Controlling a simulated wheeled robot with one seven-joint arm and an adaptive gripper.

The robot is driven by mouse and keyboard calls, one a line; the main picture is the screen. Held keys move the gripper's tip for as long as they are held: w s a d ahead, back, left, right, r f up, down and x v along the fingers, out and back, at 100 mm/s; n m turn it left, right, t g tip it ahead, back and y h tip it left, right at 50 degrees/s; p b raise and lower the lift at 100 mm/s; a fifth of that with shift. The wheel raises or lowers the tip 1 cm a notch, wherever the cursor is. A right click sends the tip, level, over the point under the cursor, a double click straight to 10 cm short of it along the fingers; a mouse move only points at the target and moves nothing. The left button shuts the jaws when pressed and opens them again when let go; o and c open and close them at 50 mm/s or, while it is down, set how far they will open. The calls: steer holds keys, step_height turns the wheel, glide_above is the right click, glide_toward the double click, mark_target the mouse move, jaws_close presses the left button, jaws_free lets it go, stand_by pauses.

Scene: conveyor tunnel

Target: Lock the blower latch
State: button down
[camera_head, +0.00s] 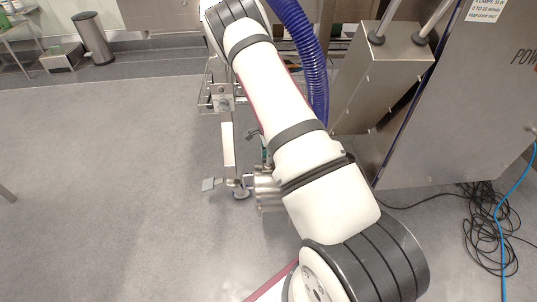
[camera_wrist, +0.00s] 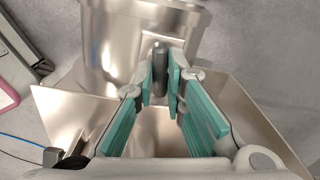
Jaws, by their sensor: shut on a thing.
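In the wrist view, my gripper (camera_wrist: 161,90) has its teal-padded fingers on both sides of a short dark rod-like handle (camera_wrist: 160,60), which looks like the blower latch. The fingers are closed in on it. The handle stands against the shiny round metal body of the blower (camera_wrist: 105,50). In the head view, the metal cylinder (camera_head: 267,190) shows just left of my arm. My arm hides most of the gripper and the handle there. I cannot tell from these views whether the latch is locked.
Bent sheet-metal panels (camera_wrist: 65,115) flank my gripper in the wrist view. In the head view, a purple hose (camera_head: 310,60) and a steel cabinet (camera_head: 460,110) stand right of my arm. Black cables (camera_head: 490,225) lie on the floor. The floor at left is open.

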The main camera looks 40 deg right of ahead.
steer(key=shift+m, duration=1.1)
steer(key=c, duration=1.6)
jaws_free()
steer(key=shift+c, duration=0.2)
step_height(320, 180, up, 12)
steer(key=shift+a, duration=0.1)
